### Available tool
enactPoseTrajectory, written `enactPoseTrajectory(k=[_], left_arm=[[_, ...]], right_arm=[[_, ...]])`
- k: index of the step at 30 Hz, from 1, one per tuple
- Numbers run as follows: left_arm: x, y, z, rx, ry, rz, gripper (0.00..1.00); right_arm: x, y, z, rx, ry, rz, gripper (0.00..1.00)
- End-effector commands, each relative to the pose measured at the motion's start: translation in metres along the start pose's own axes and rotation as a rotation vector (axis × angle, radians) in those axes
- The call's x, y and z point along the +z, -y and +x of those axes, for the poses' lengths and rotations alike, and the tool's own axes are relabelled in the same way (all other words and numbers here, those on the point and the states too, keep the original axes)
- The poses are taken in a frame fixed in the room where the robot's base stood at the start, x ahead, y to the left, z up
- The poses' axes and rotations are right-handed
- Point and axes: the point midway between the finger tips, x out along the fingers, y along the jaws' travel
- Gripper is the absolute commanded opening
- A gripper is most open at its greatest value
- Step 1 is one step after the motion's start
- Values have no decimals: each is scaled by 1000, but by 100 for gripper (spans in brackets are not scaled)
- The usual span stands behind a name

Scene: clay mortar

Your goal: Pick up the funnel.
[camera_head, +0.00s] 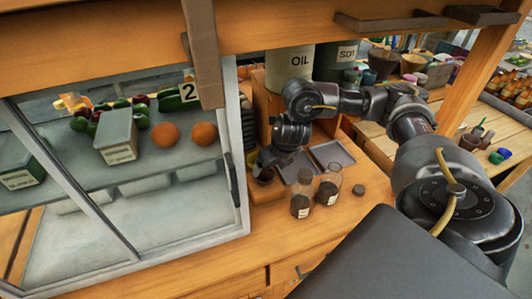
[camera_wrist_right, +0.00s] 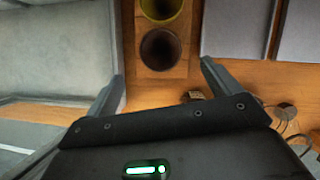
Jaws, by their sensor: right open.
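A dark brown, round-mouthed piece (camera_wrist_right: 161,48), which looks like the funnel, sits in a narrow wooden holder (camera_wrist_right: 183,72) in the right wrist view. An olive-yellow round piece (camera_wrist_right: 160,8) sits just beyond it in the same holder. In the head view a brown piece (camera_head: 265,176) shows just under my right gripper (camera_head: 263,163). My right gripper is open and empty, also seen in the right wrist view (camera_wrist_right: 160,82), with its fingers on either side of the holder and the brown piece between and ahead of them. My left gripper is out of view.
A glass-fronted cabinet (camera_head: 240,150) stands close on the left of the gripper. Two grey trays (camera_head: 332,153) lie to the right. The OIL canister (camera_head: 288,75) is behind.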

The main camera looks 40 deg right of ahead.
Motion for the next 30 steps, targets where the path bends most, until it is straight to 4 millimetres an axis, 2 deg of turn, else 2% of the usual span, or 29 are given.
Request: enactPoseTrajectory(k=[3,6,9,17,24,30], left_arm=[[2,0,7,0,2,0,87],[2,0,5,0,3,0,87],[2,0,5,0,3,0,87],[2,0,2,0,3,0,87],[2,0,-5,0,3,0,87],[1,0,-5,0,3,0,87]], right_arm=[[-2,0,23,0,-5,4,89],[-1,0,35,0,-4,4,89],[0,0,44,1,-3,4,89],[1,0,53,1,-4,5,89],[5,2,88,1,-4,6,89],[5,2,100,1,-3,4,89]])
